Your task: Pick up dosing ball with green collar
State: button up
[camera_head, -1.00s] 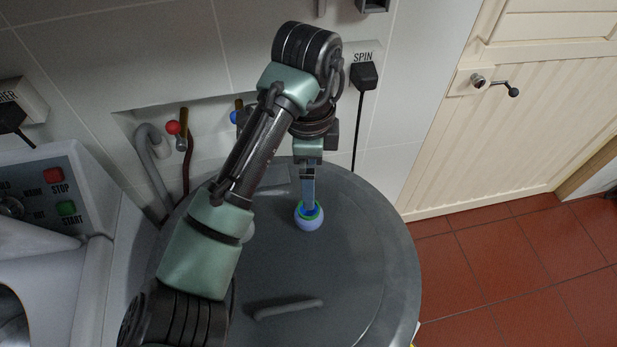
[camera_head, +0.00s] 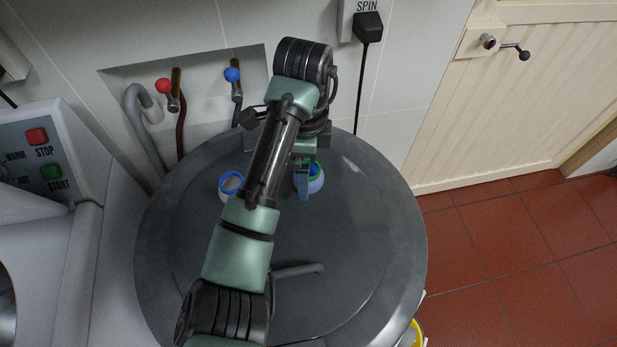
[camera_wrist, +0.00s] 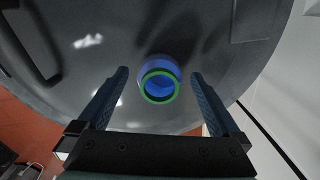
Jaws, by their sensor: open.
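The dosing ball with the green collar (camera_head: 316,183) stands on the round grey lid (camera_head: 330,245), partly covered by my gripper in the head view. It also shows in the wrist view (camera_wrist: 159,80), its blue opening and green rim facing the camera. My gripper (camera_wrist: 159,82) is open, one finger on each side of the ball with gaps between. In the head view my gripper (camera_head: 304,184) hangs over the ball. Whether the fingertips reach down to its level I cannot tell.
Another ball with a blue collar (camera_head: 230,184) stands to the left on the lid, beside my arm. A bar handle (camera_head: 300,270) crosses the lid's front part. A wall recess with red (camera_head: 163,86) and blue (camera_head: 232,75) tap knobs lies behind.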

jog(key=shift+f, duration=0.95)
jog(key=shift+r, duration=0.1)
jog(key=c, duration=1.3)
